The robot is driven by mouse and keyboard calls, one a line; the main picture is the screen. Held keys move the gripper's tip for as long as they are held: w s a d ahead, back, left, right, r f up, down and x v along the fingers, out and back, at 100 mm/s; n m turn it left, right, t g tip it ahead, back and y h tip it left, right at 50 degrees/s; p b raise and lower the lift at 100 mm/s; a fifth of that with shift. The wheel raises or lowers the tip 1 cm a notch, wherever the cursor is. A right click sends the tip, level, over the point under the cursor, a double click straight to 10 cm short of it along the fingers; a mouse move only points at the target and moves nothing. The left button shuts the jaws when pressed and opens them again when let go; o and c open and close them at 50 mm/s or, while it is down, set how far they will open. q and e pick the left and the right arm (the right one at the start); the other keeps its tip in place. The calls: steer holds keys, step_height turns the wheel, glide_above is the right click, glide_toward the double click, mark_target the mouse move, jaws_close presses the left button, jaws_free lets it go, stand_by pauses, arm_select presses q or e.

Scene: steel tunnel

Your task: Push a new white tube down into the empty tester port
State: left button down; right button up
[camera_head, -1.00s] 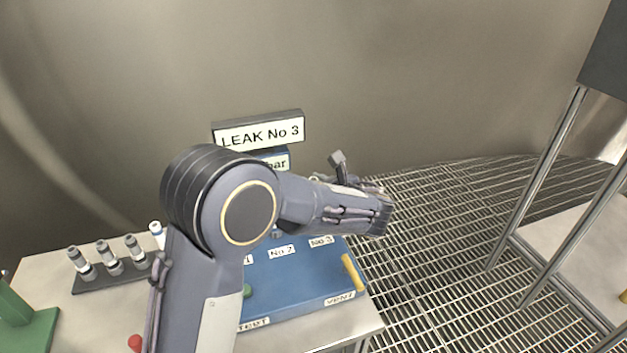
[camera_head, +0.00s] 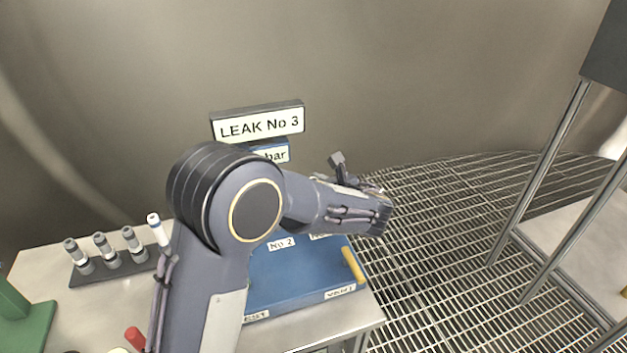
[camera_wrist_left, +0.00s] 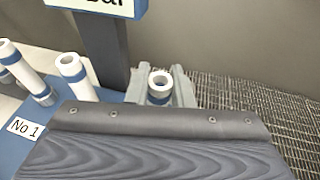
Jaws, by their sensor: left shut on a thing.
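In the left wrist view my left gripper (camera_wrist_left: 160,90) is shut on a white tube (camera_wrist_left: 160,79) with a blue band; the tube's open top shows between the grey fingers. Its lower end is hidden, so I cannot tell whether it is in a port. Two more white tubes stand on the tester to the left, one (camera_wrist_left: 72,68) nearer and one (camera_wrist_left: 20,68) at the edge. My right gripper is not in view.
A dark rack (camera_head: 110,270) on the bench holds several grey tubes and a white one (camera_head: 157,229) with a blue band. A LEAK No 3 sign (camera_head: 258,126) stands behind the arm. A yellow handle (camera_head: 353,264) is at the tester's right. Grating floor lies beyond.

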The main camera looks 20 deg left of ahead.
arm_select(q)
steer(key=c, duration=1.2)
jaws_free()
steer(key=shift+d, duration=0.1)
steer(key=v, duration=0.7)
steer(key=shift+s+d+r, duration=0.15)
steer(key=shift+s+d, duration=0.1)
steer(key=shift+a, duration=0.1)
